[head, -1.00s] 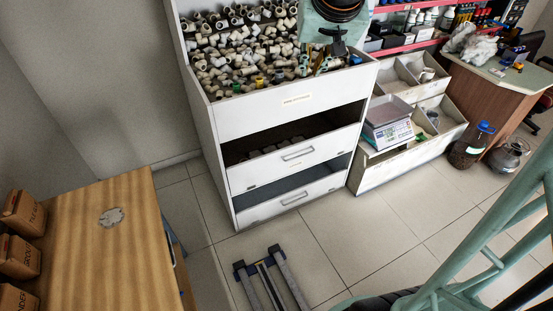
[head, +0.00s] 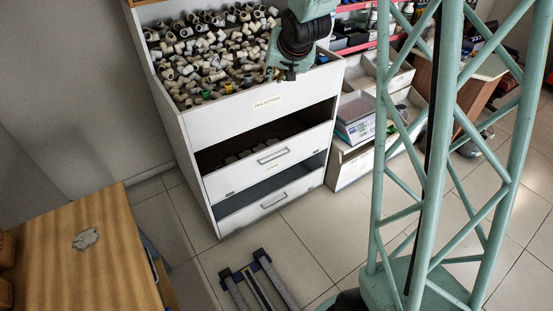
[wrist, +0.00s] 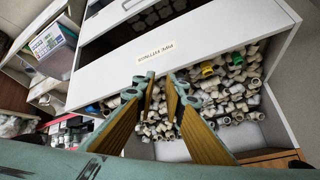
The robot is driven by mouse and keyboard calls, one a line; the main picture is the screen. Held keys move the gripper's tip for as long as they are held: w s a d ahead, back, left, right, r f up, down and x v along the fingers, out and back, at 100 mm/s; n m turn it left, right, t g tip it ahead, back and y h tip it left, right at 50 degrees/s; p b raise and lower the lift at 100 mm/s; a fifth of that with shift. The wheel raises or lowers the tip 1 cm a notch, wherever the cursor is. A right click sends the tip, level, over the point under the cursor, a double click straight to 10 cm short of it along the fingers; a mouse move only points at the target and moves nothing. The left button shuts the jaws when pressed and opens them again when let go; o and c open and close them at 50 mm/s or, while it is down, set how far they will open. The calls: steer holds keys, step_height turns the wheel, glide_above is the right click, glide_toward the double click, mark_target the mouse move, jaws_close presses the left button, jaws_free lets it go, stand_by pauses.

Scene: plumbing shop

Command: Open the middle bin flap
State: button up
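The white bin cabinet has three stacked fronts in the head view. The middle flap (head: 250,168) is a white panel with a grey bar handle (head: 272,155). Dark gaps show above and below it, with pale fittings inside the upper gap. The plain top front (head: 225,118) bears a label (head: 267,102). My gripper (head: 288,73) is over the fittings in the top bin, above and behind that front, apart from the middle flap. In the wrist view my gripper (wrist: 163,79) has its two fingers apart with nothing between them.
The bottom front (head: 240,215) also has a handle. A scale (head: 355,128) stands on the low bins at right. A wooden table (head: 85,260) is at lower left. A rail-like frame (head: 258,280) lies on the floor. Tile floor before the cabinet is otherwise largely clear.

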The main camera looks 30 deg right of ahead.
steer(key=w+d+f+m+t, duration=0.1)
steer(key=w+d+f, duration=0.25)
steer(key=f, duration=0.35)
steer(key=w+d+f+m+t, duration=0.1)
steer(key=w+d+f, duration=0.1)
steer(key=w+f, duration=0.4)
steer(key=m+t+y, duration=0.1)
steer(key=m+y, duration=0.1)
glide_above(276, 158)
steer(key=s+d, duration=0.2)
step_height(276, 158, down, 14)
steer(key=f, duration=0.1)
steer(key=s+f+m+t, duration=0.2)
steer(key=s+f, duration=0.3)
steer(key=f, duration=0.7)
steer(key=s+f+m+t+y, duration=0.1)
steer(key=s+f+m, duration=0.3)
steer(key=f, duration=0.8)
steer(key=shift+s+f+m+t+b, duration=0.35)
steer(key=shift+s+t, duration=0.25)
steer(key=shift+s, duration=0.35)
steer(key=shift+b+x, duration=0.8)
steer(key=shift+x, duration=6.05)
